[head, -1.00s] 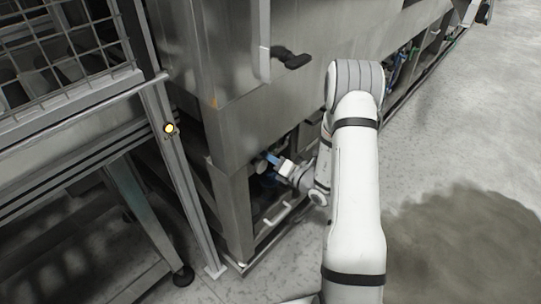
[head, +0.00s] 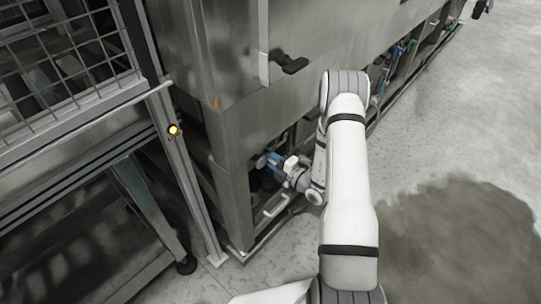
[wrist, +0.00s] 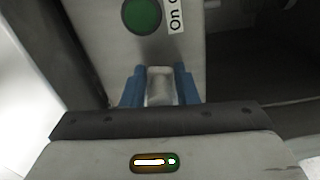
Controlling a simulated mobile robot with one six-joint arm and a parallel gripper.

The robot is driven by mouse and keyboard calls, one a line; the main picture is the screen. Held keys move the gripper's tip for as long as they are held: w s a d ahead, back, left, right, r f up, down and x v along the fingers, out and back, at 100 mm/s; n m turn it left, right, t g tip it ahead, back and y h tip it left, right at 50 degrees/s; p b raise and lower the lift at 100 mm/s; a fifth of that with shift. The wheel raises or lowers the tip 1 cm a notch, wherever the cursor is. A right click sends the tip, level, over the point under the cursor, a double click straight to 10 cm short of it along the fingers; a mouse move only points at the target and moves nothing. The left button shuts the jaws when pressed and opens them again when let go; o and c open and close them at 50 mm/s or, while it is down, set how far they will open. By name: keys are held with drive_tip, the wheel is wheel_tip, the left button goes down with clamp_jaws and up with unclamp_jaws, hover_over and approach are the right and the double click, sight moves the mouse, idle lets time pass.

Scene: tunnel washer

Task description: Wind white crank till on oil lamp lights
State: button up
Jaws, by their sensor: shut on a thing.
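My gripper (wrist: 159,88) shows two blue fingers in the wrist view, shut on the pale handle of the white crank (wrist: 160,82). The rest of the crank is hidden. Just beyond it, a round green lamp (wrist: 142,15) sits on a light panel beside a partly cut-off label that begins "On o". The lamp is dull green and looks unlit. In the head view my gripper (head: 272,160) is low at the machine's open lower corner; the crank and lamp cannot be made out there.
The steel washer body (head: 240,140) rises above my gripper. A white bent bar (head: 277,206) is just below it. A post with a glowing yellow light (head: 173,130) and a mesh cage (head: 65,50) stand at left. A dark wet patch (head: 455,235) lies on open floor at right.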

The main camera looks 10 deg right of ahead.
drive_tip(key=shift+f+m, duration=0.3)
drive_tip(key=o, duration=0.8)
drive_tip(key=shift+r, duration=0.1)
drive_tip(key=shift+s+d, duration=0.3)
drive_tip(key=v, duration=0.7)
drive_tip(key=shift+p, duration=0.4)
